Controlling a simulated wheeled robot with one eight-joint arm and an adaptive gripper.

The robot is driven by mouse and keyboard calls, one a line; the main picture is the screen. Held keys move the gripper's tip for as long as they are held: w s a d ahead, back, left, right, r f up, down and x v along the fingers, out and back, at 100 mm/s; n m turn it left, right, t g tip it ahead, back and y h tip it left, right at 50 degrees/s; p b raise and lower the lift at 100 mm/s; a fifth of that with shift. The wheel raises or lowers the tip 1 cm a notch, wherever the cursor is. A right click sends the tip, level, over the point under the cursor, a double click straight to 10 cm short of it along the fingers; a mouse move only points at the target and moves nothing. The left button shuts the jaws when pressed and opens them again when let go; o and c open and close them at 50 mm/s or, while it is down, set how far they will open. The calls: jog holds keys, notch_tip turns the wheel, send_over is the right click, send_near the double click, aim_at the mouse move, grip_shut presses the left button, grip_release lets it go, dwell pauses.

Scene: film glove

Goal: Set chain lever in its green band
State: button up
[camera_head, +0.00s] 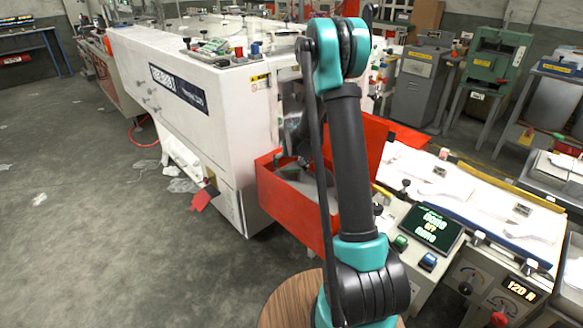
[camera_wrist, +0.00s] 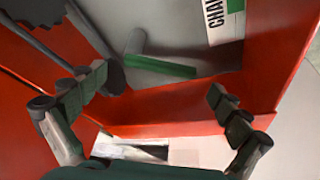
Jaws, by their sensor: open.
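In the wrist view the chain lever (camera_wrist: 162,67) is a green bar with a short stub at its left end, in front of a grey panel. A white plate (camera_wrist: 212,22) with the letters "CHAIN" and a green band (camera_wrist: 235,5) is at the top right, partly cut off by the frame edge. The lever's bar lies below and left of this plate. My gripper (camera_wrist: 157,82) is open, with one finger left and one right of the lever's bar. I cannot tell whether either finger touches it. In the head view my arm hides most of this spot.
Red housing walls (camera_head: 290,207) enclose the spot, and a red door (camera_head: 372,145) stands open at its right. The white machine body (camera_head: 190,100) is on the left. A control panel with a lit screen (camera_head: 432,228) is at right. The floor at left is mostly free, with some scraps.

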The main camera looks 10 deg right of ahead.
jog(key=shift+w+f, duration=0.15)
jog(key=shift+f, duration=0.25)
jog(key=c, duration=1.7)
jog(key=shift+n, duration=0.3)
jog(key=shift+s+d+n+y, duration=0.15)
jog(key=shift+s+n+y, duration=0.25)
jog(key=shift+n, duration=0.6)
jog(key=shift+s+d+n+y, duration=0.15)
jog(key=shift+s+n+y, duration=0.2)
jog(key=shift+n, duration=0.65)
jog(key=shift+s+d+n+y, duration=0.2)
jog(key=shift+n+y, duration=0.25)
jog(key=shift+n, duration=0.55)
jog(key=shift+g, duration=0.3)
